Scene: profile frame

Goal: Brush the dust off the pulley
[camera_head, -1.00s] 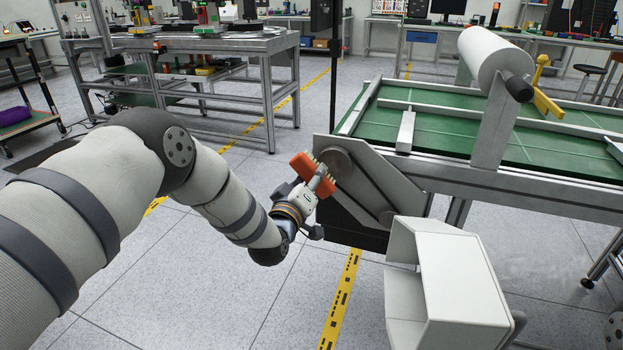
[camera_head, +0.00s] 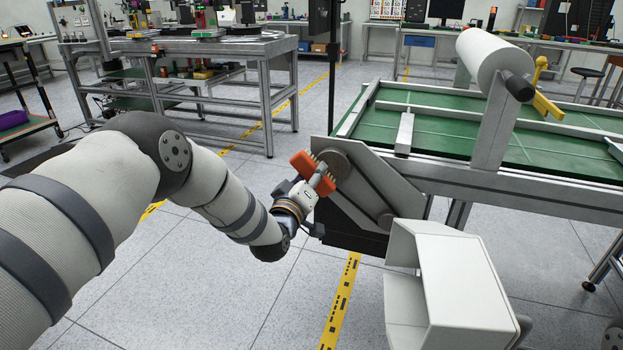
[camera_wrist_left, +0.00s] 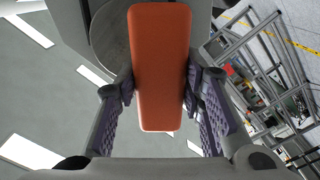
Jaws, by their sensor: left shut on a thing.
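My left gripper (camera_head: 317,186) is shut on an orange brush (camera_head: 305,164) with pale bristles. In the left wrist view the brush (camera_wrist_left: 160,65) sits between the two finger pads of the gripper (camera_wrist_left: 160,95). The bristle side faces the upper round grey pulley (camera_head: 336,163) on the end plate of the conveyor. The bristles are at or very near the pulley's edge; I cannot tell if they touch. The pulley also shows behind the brush in the left wrist view (camera_wrist_left: 112,38). Dust cannot be made out. My right gripper is not in view.
A second, lower pulley (camera_head: 386,221) sits on the same end plate (camera_head: 375,195). An open pale guard housing (camera_head: 455,285) stands right of my gripper. Floor left of the conveyor is clear.

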